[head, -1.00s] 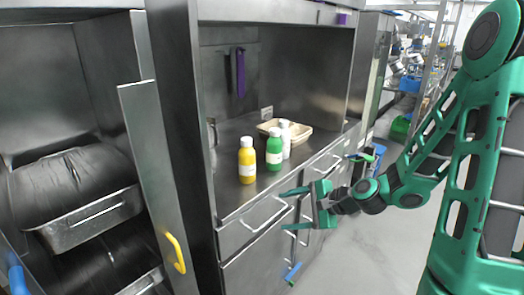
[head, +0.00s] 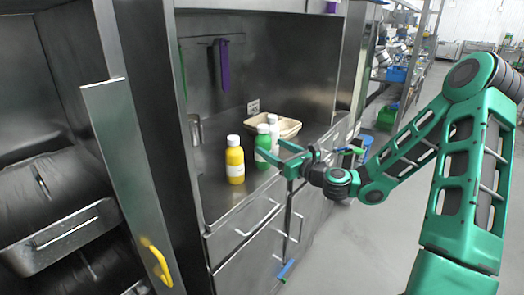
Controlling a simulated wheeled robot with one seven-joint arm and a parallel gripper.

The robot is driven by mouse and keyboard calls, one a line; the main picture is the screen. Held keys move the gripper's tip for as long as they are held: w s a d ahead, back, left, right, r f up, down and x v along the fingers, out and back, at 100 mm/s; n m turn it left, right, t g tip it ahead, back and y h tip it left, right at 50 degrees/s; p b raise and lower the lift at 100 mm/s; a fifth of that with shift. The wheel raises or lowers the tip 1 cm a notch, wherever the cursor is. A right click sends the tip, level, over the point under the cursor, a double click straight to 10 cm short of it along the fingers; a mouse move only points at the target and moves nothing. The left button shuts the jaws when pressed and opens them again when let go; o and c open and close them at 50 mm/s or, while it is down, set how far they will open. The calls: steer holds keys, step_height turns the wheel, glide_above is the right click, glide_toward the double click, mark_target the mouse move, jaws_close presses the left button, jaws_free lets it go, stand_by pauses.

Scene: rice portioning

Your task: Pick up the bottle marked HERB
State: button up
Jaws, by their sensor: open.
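The yellow bottle stands just left of the fingertips.
A beige tray (head: 288,127) lies behind the bottles. A tap (head: 196,130) and a hanging purple item (head: 221,65) are at the back. Drawers with handles (head: 258,217) lie below the counter edge. An open steel door (head: 127,180) with a yellow handle stands at left.

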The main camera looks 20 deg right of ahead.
mark_target(263, 141)
steer(key=shift+x, duration=2.8)
steer(key=shift+s+a, duration=0.1)
steer(key=shift+a, duration=0.1)
steer(key=c, duration=1.3)
steer(key=shift+c, duration=0.2)
steer(key=shift+r, duration=0.2)
